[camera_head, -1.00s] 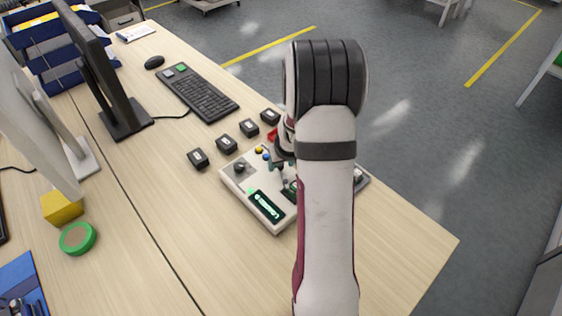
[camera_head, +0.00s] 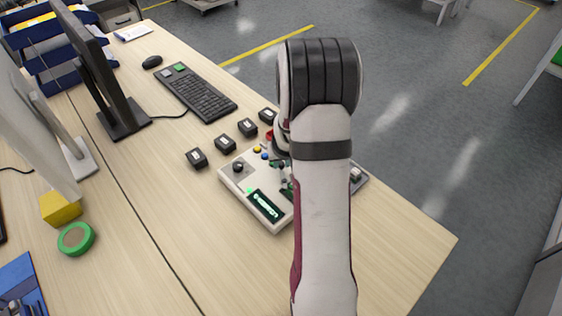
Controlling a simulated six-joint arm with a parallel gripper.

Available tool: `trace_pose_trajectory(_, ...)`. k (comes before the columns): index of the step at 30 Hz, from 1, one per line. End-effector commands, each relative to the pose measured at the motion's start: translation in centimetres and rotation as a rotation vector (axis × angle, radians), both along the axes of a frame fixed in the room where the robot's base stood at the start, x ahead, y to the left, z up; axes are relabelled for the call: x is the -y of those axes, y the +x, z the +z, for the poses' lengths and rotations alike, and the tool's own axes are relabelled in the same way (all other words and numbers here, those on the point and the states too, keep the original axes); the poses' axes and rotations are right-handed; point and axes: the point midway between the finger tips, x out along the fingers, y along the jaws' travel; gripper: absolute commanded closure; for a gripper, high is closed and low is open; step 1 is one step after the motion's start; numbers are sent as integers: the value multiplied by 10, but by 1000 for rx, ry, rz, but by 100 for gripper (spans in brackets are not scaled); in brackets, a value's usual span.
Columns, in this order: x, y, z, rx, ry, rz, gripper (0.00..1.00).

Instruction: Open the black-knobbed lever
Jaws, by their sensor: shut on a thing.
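A light grey control box (camera_head: 229,183) stands on the wooden table, with a lit green display (camera_head: 267,205), a round black knob (camera_head: 238,167) and yellow and blue buttons on top. My arm comes from the bottom and covers the box's middle and right part. My gripper (camera_head: 284,177) is low over the box at the arm's left edge, only partly in view. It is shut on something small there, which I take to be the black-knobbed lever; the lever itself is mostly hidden.
Several small black boxes (camera_head: 225,144) lie behind and left of the control box. A keyboard (camera_head: 199,92), mouse, monitors and a green tape roll (camera_head: 76,239) stand farther left. The table's right front part is clear.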

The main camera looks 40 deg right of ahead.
Motion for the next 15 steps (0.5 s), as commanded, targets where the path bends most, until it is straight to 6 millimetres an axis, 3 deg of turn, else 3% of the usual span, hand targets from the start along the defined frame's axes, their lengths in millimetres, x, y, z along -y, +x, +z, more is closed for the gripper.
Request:
trace_pose_trajectory(7,0,0,0,0,1,-4,100)
trace_pose_trajectory(8,0,0,0,0,0,-3,73)
trace_pose_trajectory(9,0,0,0,0,0,-3,66)
trace_pose_trajectory(12,0,0,0,1,1,-3,48)
trace_pose_trajectory(15,0,0,0,1,1,-3,44)
